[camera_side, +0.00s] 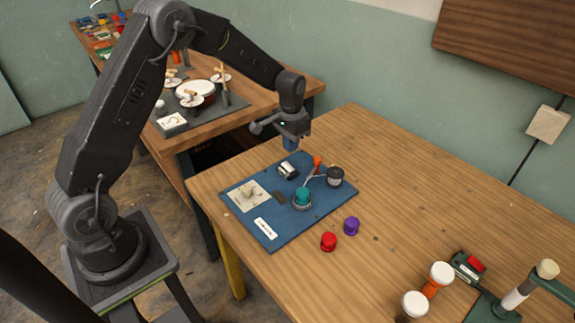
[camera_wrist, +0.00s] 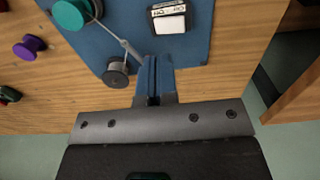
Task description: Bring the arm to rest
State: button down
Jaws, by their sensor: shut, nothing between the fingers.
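My gripper (camera_side: 291,142) hangs above the far edge of a blue mat (camera_side: 254,221) on the wooden table, in the side view. In the wrist view its blue fingers (camera_wrist: 154,75) are together with nothing between them. On the mat in the side view are a teal drum (camera_side: 302,196), a dark spool-like piece (camera_side: 335,174), an orange-handled tool (camera_side: 317,161) and a black-and-white block (camera_side: 287,170). The teal drum also shows in the wrist view (camera_wrist: 72,13), as does the block (camera_wrist: 169,18). The gripper appears apart from all of them.
A red drum (camera_side: 328,241) and a purple drum (camera_side: 351,226) stand right of the mat. A green stand (camera_side: 510,301) and white-topped drums (camera_side: 441,273) are at the front right. A second table (camera_side: 240,118) with white-topped drums lies behind. The main table's back right is clear.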

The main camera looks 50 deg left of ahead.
jog(key=s+d+r+t, duration=0.1)
jog(key=s+d+r, duration=0.2)
jog(key=s+r, duration=0.35)
jog(key=s+d+r+t, duration=0.2)
jog(key=s+d+r, duration=0.15)
jog(key=r, duration=0.65)
jog(key=s+d+r+t, duration=0.1)
jog(key=s+r, duration=0.1)
jog(key=s, duration=0.7)
jog(key=s+d+r+t, duration=0.1)
jog(key=s+d+r, duration=0.1)
jog(key=s, duration=0.7)
jog(key=shift+d+r+t, duration=0.2)
jog(key=shift+d+t, duration=0.05)
jog(key=shift+t, duration=0.05)
jog(key=c, duration=1.9)
grip_release()
